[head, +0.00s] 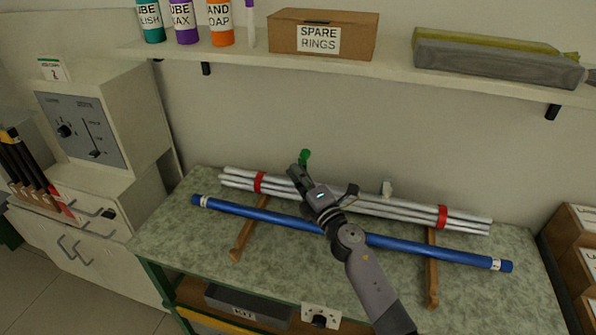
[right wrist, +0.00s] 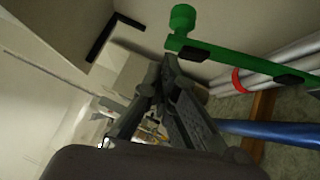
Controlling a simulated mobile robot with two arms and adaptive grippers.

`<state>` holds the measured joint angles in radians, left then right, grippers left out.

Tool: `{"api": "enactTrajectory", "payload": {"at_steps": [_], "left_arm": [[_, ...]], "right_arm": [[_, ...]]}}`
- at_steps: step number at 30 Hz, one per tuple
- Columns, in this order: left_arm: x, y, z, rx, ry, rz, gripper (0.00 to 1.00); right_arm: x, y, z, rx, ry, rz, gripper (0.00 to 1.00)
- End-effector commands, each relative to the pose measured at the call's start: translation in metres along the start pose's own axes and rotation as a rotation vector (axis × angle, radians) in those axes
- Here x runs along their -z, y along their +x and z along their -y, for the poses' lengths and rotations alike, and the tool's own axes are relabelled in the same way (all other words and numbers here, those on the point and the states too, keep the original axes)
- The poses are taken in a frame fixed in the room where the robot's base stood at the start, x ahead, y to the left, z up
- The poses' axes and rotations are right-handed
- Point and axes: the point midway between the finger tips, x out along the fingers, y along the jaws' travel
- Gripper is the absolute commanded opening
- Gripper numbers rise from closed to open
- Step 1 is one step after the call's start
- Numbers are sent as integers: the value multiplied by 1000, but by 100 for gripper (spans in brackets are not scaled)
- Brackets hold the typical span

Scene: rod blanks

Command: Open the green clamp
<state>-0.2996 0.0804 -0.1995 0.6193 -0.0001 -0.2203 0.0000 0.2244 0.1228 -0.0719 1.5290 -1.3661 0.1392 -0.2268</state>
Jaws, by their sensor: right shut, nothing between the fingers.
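The green clamp (head: 305,156) shows in the head view as a small green knob at the back of the bench, just above the bundle of grey rods. Its lower part is hidden behind my right gripper (head: 296,174). In the right wrist view the green clamp (right wrist: 232,54) is a long bar with a round knob at its left end. My right gripper (right wrist: 170,64) is shut and empty, its tips just below and left of the bar. I cannot tell whether they touch it. My left gripper is in neither view.
Grey rods (head: 380,208) with red bands and a long blue rod (head: 430,251) lie across wooden supports (head: 432,275) on the green bench. A shelf (head: 190,50) above carries bottles and a SPARE RINGS box (head: 345,38). A machine (head: 85,120) stands left.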

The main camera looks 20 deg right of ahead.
Motion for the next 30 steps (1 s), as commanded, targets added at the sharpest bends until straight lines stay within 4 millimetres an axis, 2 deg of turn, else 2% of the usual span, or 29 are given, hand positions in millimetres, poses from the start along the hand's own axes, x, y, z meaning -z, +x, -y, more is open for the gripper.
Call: {"api": "enactTrajectory", "payload": {"at_steps": [17, 24, 30], "left_arm": [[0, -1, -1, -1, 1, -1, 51], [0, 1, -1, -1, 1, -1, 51], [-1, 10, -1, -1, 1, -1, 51]], "right_arm": [[-7, 7, -1, 0, -1, 0, 0], [-29, 28, -4, -1, -4, 2, 0], [-51, 50, -1, -1, -2, 2, 0]]}}
